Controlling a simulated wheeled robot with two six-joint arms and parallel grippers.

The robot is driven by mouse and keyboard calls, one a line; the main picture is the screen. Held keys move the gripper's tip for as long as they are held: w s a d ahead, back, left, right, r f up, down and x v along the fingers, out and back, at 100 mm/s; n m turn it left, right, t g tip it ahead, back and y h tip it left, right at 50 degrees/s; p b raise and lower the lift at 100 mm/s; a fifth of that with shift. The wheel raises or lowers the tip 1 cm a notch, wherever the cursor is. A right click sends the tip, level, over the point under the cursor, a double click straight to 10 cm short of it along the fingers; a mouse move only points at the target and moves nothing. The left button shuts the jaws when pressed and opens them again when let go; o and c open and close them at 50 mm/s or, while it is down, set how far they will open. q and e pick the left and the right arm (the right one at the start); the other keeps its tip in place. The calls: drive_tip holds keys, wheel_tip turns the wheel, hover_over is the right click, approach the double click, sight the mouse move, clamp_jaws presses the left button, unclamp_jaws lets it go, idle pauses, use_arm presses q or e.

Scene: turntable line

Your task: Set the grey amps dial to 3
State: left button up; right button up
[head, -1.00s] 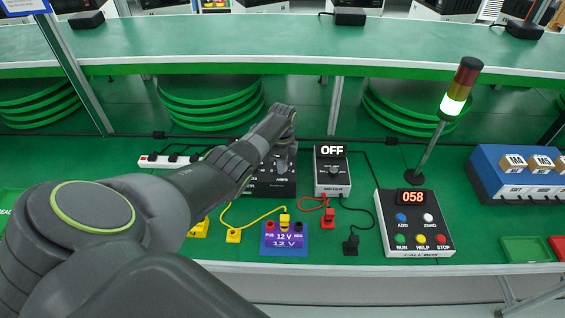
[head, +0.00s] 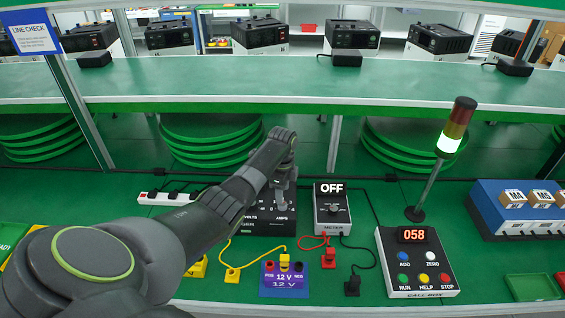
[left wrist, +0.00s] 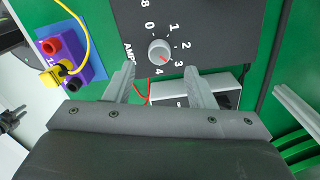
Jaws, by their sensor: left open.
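The grey amps dial (left wrist: 159,50) shows in the left wrist view on a black panel (left wrist: 220,22) with white numbers around it. Its red pointer mark faces the side of the 3, seemingly a little towards the 4. My left gripper (left wrist: 160,69) is open, its fingers apart on either side just short of the dial, with nothing between them. In the head view my left gripper (head: 285,180) is over the black box (head: 262,228) labelled volts and amps, and the arm hides the dial there. My right gripper is not in view.
The meter (head: 332,208) reading OFF stands right beside the black box. In front are a purple 12 V block (head: 285,280) and yellow, red and black leads. The call box (head: 417,262) shows 058, with a lit signal lamp (head: 447,142) behind it. A power strip (head: 167,198) lies behind left.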

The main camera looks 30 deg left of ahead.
use_arm(q)
wheel_tip(320, 180, up, 12)
drive_tip(key=b, duration=0.2)
idle(0.5)
